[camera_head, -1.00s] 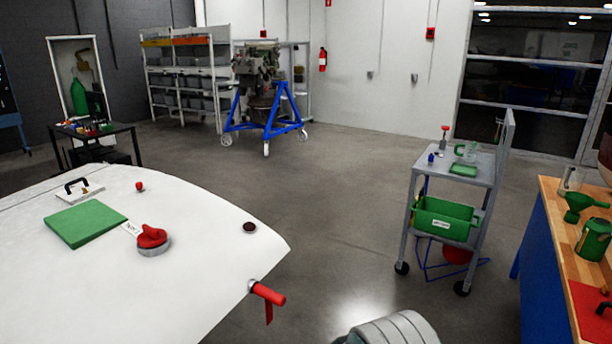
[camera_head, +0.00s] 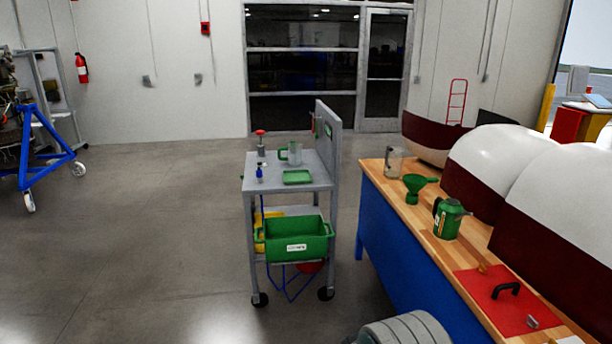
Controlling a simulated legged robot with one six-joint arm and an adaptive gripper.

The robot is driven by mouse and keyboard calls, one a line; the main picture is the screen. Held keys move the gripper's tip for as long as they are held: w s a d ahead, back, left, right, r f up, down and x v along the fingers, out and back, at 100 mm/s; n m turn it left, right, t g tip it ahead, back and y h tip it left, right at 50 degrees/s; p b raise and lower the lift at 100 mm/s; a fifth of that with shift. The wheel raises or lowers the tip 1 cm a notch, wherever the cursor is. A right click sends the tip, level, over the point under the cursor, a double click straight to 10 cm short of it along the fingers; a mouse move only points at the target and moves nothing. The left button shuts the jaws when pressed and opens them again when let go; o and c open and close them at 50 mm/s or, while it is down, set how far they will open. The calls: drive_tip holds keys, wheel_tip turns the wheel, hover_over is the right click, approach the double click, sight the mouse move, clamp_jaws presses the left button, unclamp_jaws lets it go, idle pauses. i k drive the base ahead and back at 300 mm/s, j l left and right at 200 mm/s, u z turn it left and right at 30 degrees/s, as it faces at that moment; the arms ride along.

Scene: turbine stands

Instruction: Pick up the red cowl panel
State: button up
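A flat red panel (camera_head: 492,311), which looks like the red cowl panel, lies on the wooden top of the blue workbench (camera_head: 409,213) at the lower right. A black handle (camera_head: 507,290) stands up from its middle. A small metal latch-like piece shows near its right edge, and a small brass-coloured piece at its far edge. My gripper is not in view. A grey ribbed rounded part at the bottom edge seems to be mine.
A green can (camera_head: 448,219), a green funnel (camera_head: 414,188) and a clear jug (camera_head: 393,162) stand farther back on the bench. Large white and maroon cowls (camera_head: 560,200) stand beyond it. A grey cart (camera_head: 320,180) stands left; open floor (camera_head: 150,240) lies farther left.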

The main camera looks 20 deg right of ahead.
sight(506, 300)
drive_tip(key=i+z, duration=0.2)
drive_tip(key=z, duration=0.2)
drive_tip(key=i+z, duration=0.25)
drive_tip(key=z, duration=0.15)
drive_tip(key=i+z, duration=0.2)
drive_tip(key=z, duration=0.2)
drive_tip(key=i+j+z, duration=0.2)
drive_tip(key=z, duration=0.15)
drive_tip(key=i+j+z, duration=0.1)
drive_tip(key=i+z, duration=0.2)
drive_tip(key=z, duration=0.15)
drive_tip(key=i+j+z, duration=0.2)
drive_tip(key=z, duration=0.2)
drive_tip(key=i+j+z, duration=0.3)
drive_tip(key=z, duration=0.15)
drive_tip(key=i+j+z, duration=0.2)
drive_tip(key=j+z, duration=0.25)
